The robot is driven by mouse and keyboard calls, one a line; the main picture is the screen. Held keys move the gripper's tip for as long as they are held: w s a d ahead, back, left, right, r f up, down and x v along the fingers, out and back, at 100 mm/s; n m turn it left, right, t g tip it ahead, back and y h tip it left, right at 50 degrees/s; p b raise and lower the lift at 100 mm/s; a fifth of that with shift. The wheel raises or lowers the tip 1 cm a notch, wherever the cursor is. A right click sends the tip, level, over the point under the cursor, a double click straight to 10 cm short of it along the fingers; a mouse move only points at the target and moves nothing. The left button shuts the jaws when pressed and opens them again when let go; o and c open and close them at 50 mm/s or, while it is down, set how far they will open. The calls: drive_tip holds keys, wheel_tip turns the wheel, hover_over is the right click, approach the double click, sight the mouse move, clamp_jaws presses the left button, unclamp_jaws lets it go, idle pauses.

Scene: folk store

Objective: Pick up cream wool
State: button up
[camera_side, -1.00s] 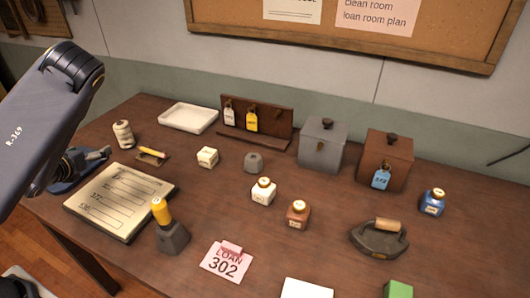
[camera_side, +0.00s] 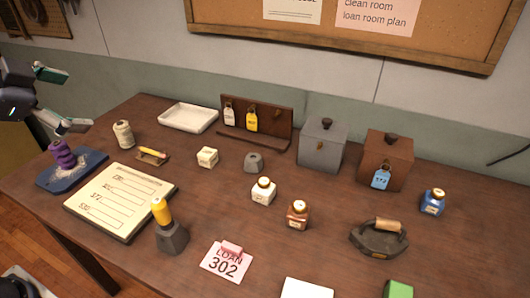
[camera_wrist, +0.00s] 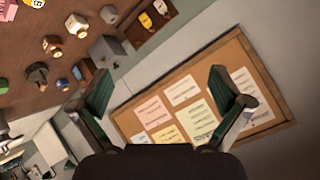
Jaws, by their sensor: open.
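The cream wool (camera_side: 123,134) is a small upright spool near the table's left back part in the side view. My gripper (camera_side: 68,98) is at the left edge of the side view, above and to the left of the wool, and apart from it. Its two fingers are spread and hold nothing. In the wrist view my gripper (camera_wrist: 164,92) also shows open, with the notice board (camera_wrist: 195,90) beyond its fingers. The cream wool cannot be made out in the wrist view.
A purple spool (camera_side: 63,154) stands on a blue tray (camera_side: 80,177) in front of the wool. A white tray (camera_side: 188,118) lies behind right of it, and a small block with a yellow stick (camera_side: 152,154) lies to its right. A list board (camera_side: 120,203) lies in front.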

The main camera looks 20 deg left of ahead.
drive_tip(key=s+d+f+n+g, duration=0.2)
drive_tip(key=s+f+n+g, duration=0.3)
drive_tip(key=s, duration=0.3)
drive_tip(key=shift+f+n, duration=0.3)
drive_tip(key=shift+n, duration=0.4)
drive_tip(key=shift+s+a+f+n, duration=0.1)
drive_tip(key=shift+s+f+n, duration=0.15)
drive_tip(key=shift+n, duration=0.35)
drive_tip(key=c, duration=0.4)
